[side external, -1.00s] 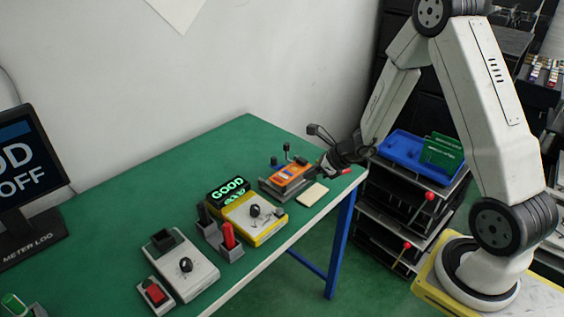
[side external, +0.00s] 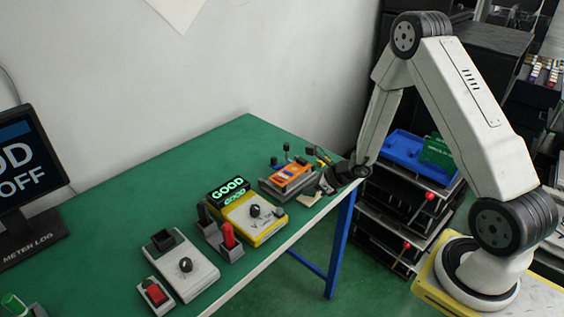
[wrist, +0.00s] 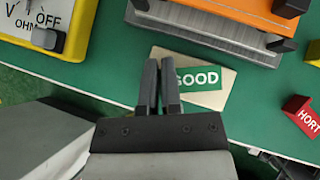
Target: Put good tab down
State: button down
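The good tab (wrist: 200,80) is a flat green piece with white GOOD lettering. In the wrist view it lies over the beige pad (wrist: 228,62), its left end hidden behind my right finger. I cannot tell whether it rests on the pad or is just above it. My gripper (wrist: 160,80) has its two dark fingers close together, with a narrow gap, over the pad's left part. Whether they pinch the tab's hidden end is not clear. In the side view my gripper (side external: 322,186) is low at the table's right end, partly covering the pad.
An orange device (side external: 291,173) on a grey base stands behind the pad. A yellow meter (side external: 254,215) with a lit GOOD display is to its left. A red tab (wrist: 302,115) lies right of the pad. The table's front edge runs close below my fingers.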

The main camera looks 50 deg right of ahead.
jog(key=shift+f, duration=0.55)
jog(key=shift+f, duration=0.1)
jog(key=c, duration=0.8)
grip_release()
jog(key=shift+s+d+r, duration=0.2)
jog(key=shift+s+r, duration=0.2)
jog(key=shift+r, duration=0.2)
jog(key=shift+v, duration=5.3)
jog(key=shift+s+a, duration=0.1)
jog(key=shift+a, duration=0.05)
